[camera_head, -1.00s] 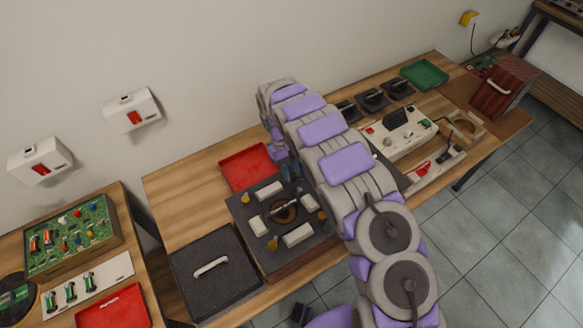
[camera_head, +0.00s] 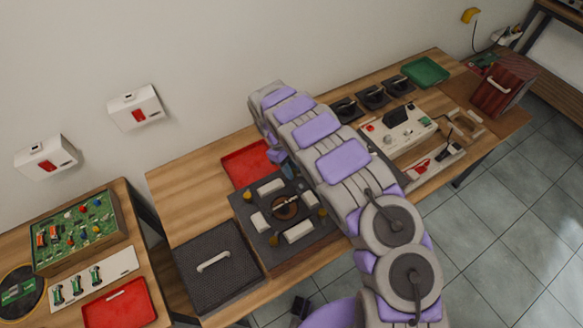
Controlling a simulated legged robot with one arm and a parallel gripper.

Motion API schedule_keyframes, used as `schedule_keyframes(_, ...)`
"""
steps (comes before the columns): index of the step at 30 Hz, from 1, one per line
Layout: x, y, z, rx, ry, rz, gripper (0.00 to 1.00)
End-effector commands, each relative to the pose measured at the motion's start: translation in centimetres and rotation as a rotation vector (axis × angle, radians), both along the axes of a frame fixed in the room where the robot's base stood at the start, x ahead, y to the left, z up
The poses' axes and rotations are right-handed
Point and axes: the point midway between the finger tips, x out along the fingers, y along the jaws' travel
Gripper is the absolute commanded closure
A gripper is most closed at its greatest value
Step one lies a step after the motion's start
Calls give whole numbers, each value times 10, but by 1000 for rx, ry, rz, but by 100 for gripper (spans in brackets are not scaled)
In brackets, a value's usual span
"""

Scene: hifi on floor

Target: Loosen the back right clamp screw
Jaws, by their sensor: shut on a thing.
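A dark square clamp fixture (camera_head: 245,222) stands on the wooden bench. It has white blocks around a round brown centre with a lever across it. Yellow clamp screws show at its back left (camera_head: 247,196), front left (camera_head: 273,240) and front right (camera_head: 322,212). The back right corner is partly covered by my arm, and the screw there is hidden. My gripper (camera_head: 288,170) points down at that corner, small and partly behind my arm. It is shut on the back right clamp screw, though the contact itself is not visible.
A red tray (camera_head: 240,166) lies behind the fixture. A black box with a handle (camera_head: 215,250) stands to its left. A white control panel (camera_head: 395,133), dark knobbed blocks (camera_head: 372,97) and a green tray (camera_head: 425,71) stand to the right. Bare bench lies at the back left.

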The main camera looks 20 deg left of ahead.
Motion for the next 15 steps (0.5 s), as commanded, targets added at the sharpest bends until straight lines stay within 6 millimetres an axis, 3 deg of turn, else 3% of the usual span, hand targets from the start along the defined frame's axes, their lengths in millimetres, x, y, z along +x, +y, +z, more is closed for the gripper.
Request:
schedule_keyframes(4, 2, 2, 1, 6, -7, 1, 100)
schedule_keyframes(5, 2, 2, 1, 6, -7, 1, 70)
schedule_keyframes(12, 1, 0, 1, 3, -4, 0, 47)
schedule_keyframes(15, 0, -1, 1, 3, -3, 0, 47)
